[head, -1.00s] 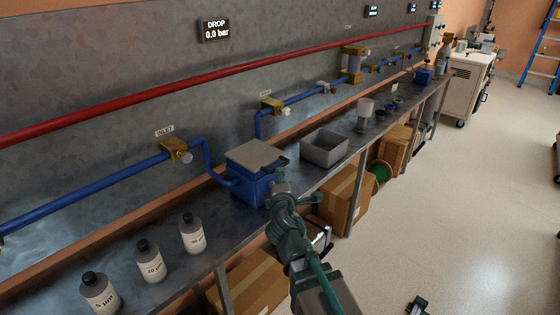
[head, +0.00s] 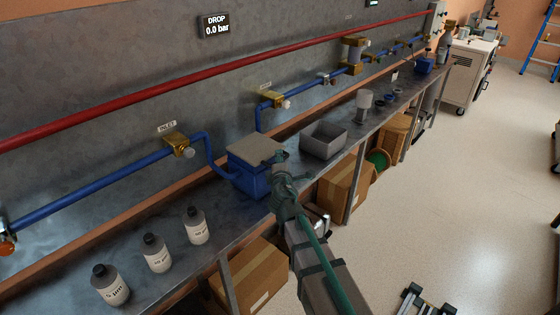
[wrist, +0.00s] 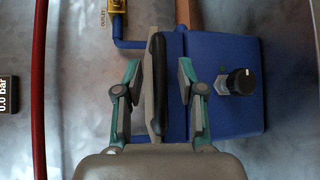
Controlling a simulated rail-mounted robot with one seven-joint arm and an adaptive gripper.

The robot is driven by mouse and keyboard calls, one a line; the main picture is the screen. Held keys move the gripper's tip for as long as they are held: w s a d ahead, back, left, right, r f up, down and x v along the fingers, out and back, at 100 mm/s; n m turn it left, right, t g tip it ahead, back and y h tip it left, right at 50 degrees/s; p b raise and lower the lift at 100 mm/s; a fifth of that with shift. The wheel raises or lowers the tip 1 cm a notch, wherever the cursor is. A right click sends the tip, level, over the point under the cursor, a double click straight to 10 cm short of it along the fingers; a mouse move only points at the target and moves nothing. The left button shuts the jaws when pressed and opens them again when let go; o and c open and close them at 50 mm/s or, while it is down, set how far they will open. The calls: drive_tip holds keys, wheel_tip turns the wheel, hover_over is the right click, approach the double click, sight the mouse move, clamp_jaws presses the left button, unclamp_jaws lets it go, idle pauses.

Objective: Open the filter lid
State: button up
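The filter (head: 250,182) is a blue box on the bench with a flat grey-beige lid (head: 255,149). The lid looks down on the box. In the wrist view the lid (wrist: 149,110) is nearly edge-on, with a dark bar handle (wrist: 157,85) along its front edge. The box front (wrist: 215,115) carries a black knob (wrist: 240,82). My gripper (wrist: 160,82) is open, with one finger on each side of the handle; gaps show on both sides. In the head view my gripper (head: 280,160) is at the lid's front edge and hides the handle.
A grey open bin (head: 324,141) stands right of the filter. Several labelled bottles (head: 156,253) stand at the bench's left. Blue pipe (head: 110,181) runs behind the filter, with a red pipe (head: 150,102) above. A display (head: 215,25) reads DROP 0.0 bar.

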clamp_jaws()
drive_tip(key=shift+r, duration=0.1)
idle(0.3)
